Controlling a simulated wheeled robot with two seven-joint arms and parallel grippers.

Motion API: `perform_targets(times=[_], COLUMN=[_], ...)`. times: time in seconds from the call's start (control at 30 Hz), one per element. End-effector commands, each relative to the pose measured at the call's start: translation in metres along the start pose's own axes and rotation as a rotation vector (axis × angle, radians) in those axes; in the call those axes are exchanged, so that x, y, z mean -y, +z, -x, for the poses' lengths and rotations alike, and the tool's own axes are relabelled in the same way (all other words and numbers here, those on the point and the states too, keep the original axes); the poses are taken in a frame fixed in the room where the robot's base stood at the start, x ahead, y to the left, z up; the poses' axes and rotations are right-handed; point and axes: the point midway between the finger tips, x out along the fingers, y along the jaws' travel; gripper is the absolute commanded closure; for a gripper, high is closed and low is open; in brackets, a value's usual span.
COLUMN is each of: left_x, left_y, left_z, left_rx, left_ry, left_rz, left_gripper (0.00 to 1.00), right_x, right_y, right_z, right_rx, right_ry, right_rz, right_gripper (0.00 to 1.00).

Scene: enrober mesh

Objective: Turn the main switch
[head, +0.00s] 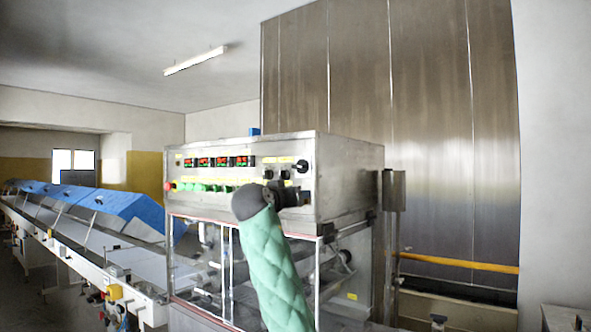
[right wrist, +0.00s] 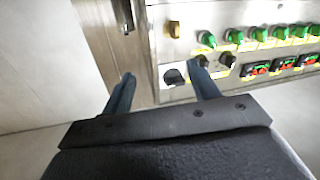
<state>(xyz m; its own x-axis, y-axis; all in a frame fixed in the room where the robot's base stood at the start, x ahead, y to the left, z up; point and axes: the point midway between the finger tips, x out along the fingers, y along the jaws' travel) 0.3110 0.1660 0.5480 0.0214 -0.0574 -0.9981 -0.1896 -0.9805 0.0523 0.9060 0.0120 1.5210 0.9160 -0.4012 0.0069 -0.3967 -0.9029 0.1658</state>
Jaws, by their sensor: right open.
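The steel machine's control panel (head: 217,183) faces me in the head view. A large black rotary switch (head: 302,166) sits at its upper right; I take it for the main switch, though its label is unreadable. It also shows in the right wrist view (right wrist: 174,77), where the picture is upside down, between the finger lines and nearer the right finger. My right gripper (head: 291,194) is just below the switch in the head view. In the right wrist view its fingers (right wrist: 163,72) are apart and empty. Contact with the panel cannot be told. My left gripper is not in view.
Small black knobs (right wrist: 228,60), green switches (right wrist: 260,34) and red-lit displays (right wrist: 257,69) lie close beside the right finger. A yellowish knob (right wrist: 173,28) is also near. A conveyor with blue covers (head: 120,205) runs left. A steel post (head: 393,190) stands right of the machine.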

Motion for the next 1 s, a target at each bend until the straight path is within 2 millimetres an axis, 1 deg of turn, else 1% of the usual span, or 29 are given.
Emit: perform_targets(times=[0.03,0.1,0.2,0.3,0.43,0.57,0.67,0.77,1.0], left_x=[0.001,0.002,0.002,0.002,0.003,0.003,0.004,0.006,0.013], left_y=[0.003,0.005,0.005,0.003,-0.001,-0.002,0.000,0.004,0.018], left_z=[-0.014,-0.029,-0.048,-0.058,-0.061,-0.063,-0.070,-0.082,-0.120], left_rx=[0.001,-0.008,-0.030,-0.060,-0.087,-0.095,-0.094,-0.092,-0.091], left_ry=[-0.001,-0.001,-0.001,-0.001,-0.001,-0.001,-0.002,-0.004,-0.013], left_rz=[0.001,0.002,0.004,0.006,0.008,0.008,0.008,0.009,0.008], left_gripper=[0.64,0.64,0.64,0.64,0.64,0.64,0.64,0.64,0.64], right_x=[0.009,0.019,0.030,0.038,0.040,0.040,0.038,0.036,0.029], right_y=[-0.018,-0.031,-0.041,-0.045,-0.050,-0.053,-0.055,-0.058,-0.068], right_z=[-0.006,-0.014,-0.023,-0.029,-0.029,-0.030,-0.034,-0.041,-0.062], right_rx=[-0.044,-0.109,-0.202,-0.289,-0.351,-0.368,-0.368,-0.367,-0.367], right_ry=[0.056,0.130,0.208,0.247,0.250,0.245,0.245,0.245,0.245], right_rz=[0.005,0.003,-0.008,-0.036,-0.092,-0.120,-0.121,-0.121,-0.120], right_gripper=[0.40,0.40,0.40,0.40,0.40,0.40,0.40,0.40,0.40])
